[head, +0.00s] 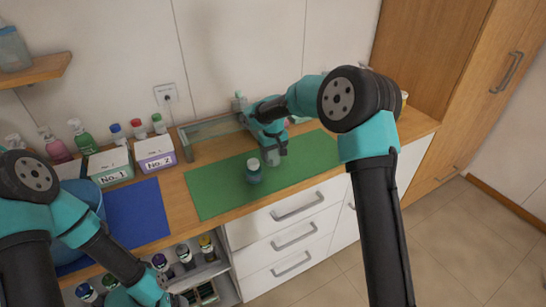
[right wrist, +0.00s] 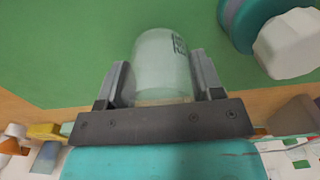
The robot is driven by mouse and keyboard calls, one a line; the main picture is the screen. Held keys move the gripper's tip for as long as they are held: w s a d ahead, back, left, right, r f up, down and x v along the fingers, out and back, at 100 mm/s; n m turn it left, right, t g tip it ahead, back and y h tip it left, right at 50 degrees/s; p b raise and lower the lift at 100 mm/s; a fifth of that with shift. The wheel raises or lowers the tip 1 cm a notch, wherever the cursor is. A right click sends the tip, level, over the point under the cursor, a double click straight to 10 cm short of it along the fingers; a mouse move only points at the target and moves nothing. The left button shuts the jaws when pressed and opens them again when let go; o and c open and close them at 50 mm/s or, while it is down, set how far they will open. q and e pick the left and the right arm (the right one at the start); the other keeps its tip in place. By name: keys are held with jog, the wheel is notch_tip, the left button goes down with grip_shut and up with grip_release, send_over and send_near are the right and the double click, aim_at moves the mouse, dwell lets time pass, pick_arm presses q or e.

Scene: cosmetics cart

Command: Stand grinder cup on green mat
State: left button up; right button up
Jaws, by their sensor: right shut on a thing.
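The grinder cup is a clear, pale cup with dark print, seen in the right wrist view (right wrist: 162,58). My right gripper (head: 274,157) is shut on it, with one finger on each side. In the head view the cup (head: 273,160) is small, partly hidden by the gripper, and over the green mat (head: 215,192). I cannot tell whether it touches the mat. My left gripper (head: 178,300) is at the bottom edge of the head view, far from the cup, and its jaws do not show clearly.
A teal jar with a white lid (head: 253,173) stands on the mat just left of the cup; it also shows in the right wrist view (right wrist: 285,42). A glass-sided tray (head: 215,128) lies behind the mat. A blue mat (head: 138,215) and boxes No. 1 (head: 110,167) and No. 2 (head: 154,153) are left.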

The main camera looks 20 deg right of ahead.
jog(key=shift+f, duration=0.7)
jog(key=shift+f, duration=0.1)
jog(key=o, duration=1)
notch_tip(320, 180, up, 12)
jog(key=shift+r, duration=0.15)
jog(key=shift+d, duration=0.1)
